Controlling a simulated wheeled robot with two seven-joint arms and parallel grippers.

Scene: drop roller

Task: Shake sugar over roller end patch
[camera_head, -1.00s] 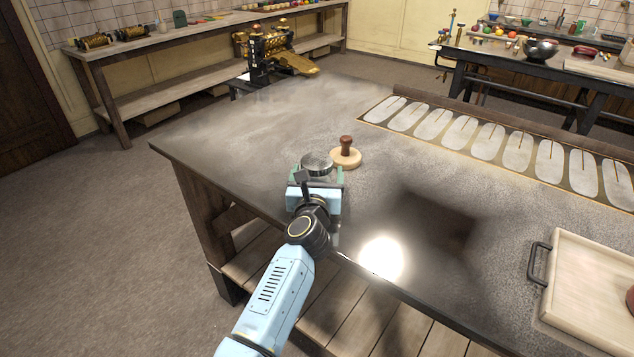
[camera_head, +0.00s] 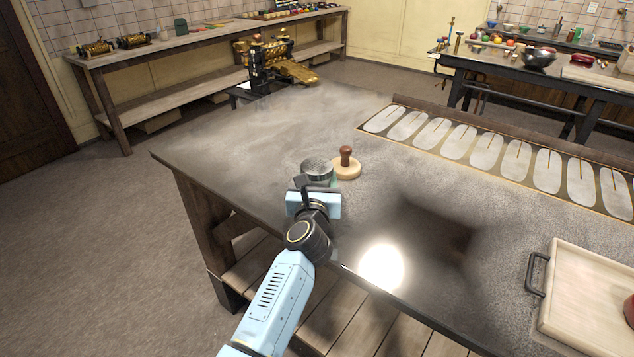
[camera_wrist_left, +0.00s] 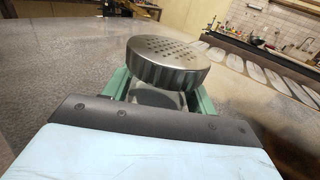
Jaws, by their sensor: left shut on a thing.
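The sugar shaker has a round metal lid with holes (camera_head: 317,168); the lid also shows large in the left wrist view (camera_wrist_left: 167,62). My left gripper (camera_head: 318,185) is shut on the shaker's body, with its green fingers (camera_wrist_left: 158,95) on either side below the lid. The shaker looks upright or slightly tilted, over or on the near left part of the dark table; I cannot tell if it touches the top. The right gripper is not in view.
A wooden stamp with a brown knob (camera_head: 346,165) stands just right of the shaker. A long board with pale oval shapes (camera_head: 500,152) lies along the back right. A wooden tray (camera_head: 590,300) sits at the front right. The table's middle is clear.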

